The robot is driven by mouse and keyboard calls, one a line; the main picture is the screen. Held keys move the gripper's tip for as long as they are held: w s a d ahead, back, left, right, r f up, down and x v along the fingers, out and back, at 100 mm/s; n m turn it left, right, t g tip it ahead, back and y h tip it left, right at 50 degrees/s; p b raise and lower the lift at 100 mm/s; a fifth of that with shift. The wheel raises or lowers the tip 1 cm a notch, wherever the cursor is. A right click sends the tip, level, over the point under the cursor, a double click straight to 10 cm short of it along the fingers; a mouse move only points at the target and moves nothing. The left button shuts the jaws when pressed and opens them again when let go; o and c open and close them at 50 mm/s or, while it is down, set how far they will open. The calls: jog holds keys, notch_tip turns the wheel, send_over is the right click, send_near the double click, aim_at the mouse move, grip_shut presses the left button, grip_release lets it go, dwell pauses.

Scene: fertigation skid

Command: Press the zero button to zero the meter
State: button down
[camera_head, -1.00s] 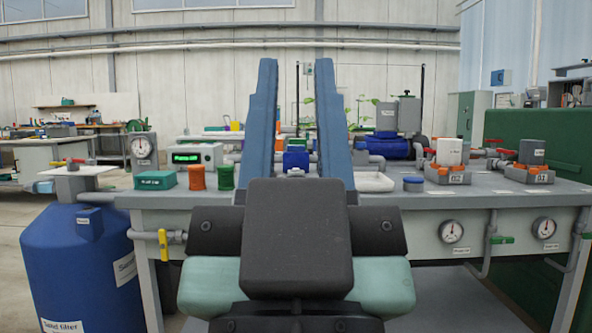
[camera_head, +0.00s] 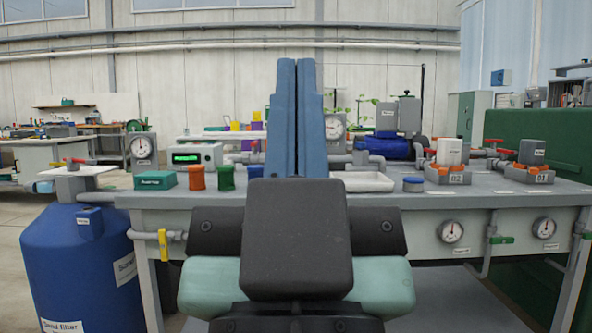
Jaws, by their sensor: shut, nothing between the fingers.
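A grey meter box with a lit green display (camera_head: 196,155) stands on the bench, left of centre. A few small marks show on its front to the right of the display, but the zero button is too small to make out. My gripper (camera_head: 296,62) is in the middle of the view, its two long blue fingers shut together, pointing up in the picture, with nothing between them. It is to the right of the meter and apart from it in the picture. The fingers hide the middle of the bench behind them.
On the grey bench (camera_head: 480,190), a green box (camera_head: 155,180), an orange cylinder (camera_head: 197,177) and a green cylinder (camera_head: 226,177) stand before the meter. A round dial gauge (camera_head: 141,146) is to its left. A white tray (camera_head: 369,182) and valve blocks (camera_head: 448,175) are at right.

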dwell(0.8)
notch_tip(320, 180, up, 52)
jog(key=p, duration=5.2)
jog(key=shift+w, duration=0.1)
